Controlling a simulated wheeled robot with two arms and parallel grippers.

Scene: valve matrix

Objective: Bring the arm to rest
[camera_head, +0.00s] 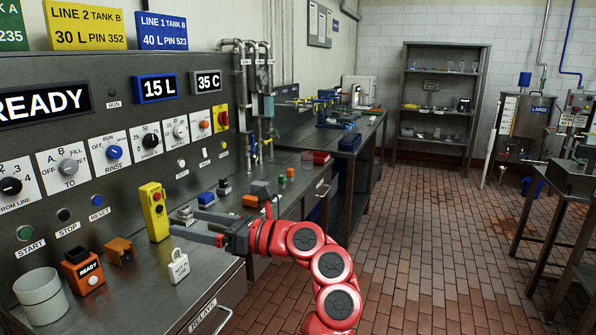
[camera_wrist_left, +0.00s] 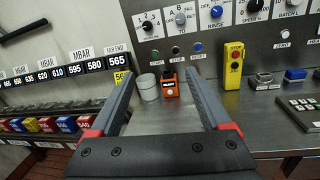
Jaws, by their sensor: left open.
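My left arm is red and reaches over the steel bench from the lower middle of the head view. My left gripper (camera_head: 184,224) is open, its two dark fingers pointing left above the bench, beside a yellow box with a red button (camera_head: 154,211). In the left wrist view the open fingers (camera_wrist_left: 160,74) spread wide with nothing held between them. Beyond them stand a grey cup (camera_wrist_left: 148,87) and an orange device (camera_wrist_left: 169,82). The yellow box (camera_wrist_left: 234,65) is to the right of the fingers. My right gripper is not in view.
The control panel (camera_head: 130,128) rises behind the bench. A white padlock-shaped tag (camera_head: 178,266) and an orange bracket (camera_head: 121,250) are close to the gripper. Small blocks lie further along the bench. The tiled floor (camera_head: 430,230) to the right is open.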

